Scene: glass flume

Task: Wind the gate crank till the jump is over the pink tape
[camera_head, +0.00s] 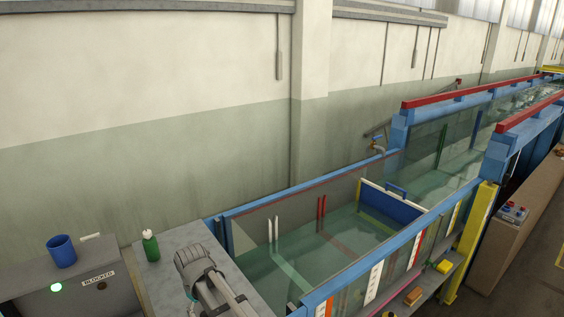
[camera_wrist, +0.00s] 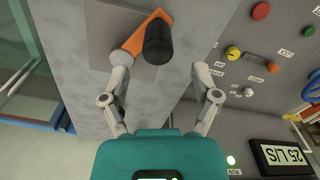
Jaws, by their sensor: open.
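The crank shows in the wrist view as an orange arm (camera_wrist: 133,38) with a black knob (camera_wrist: 158,42) on a grey surface. My gripper (camera_wrist: 161,68) is open, its fingers pointing toward the crank; the knob lies beyond the fingertips, between their lines. I cannot tell whether either finger touches the crank. The glass flume (camera_head: 350,180) holds greenish water in the head view. Red strips (camera_head: 321,207) and white strips (camera_head: 273,230) stand on its far wall. I cannot make out a clear jump or surely tell which strip is the pink tape.
A blue panel (camera_head: 390,207) spans the flume. A green bottle (camera_head: 151,245) stands on the grey bench and a blue cup (camera_head: 61,251) on the grey cabinet labelled BLOCKED. In the wrist view, a panel with a red button (camera_wrist: 261,11) and a "25 L/S" display (camera_wrist: 283,155) is at right.

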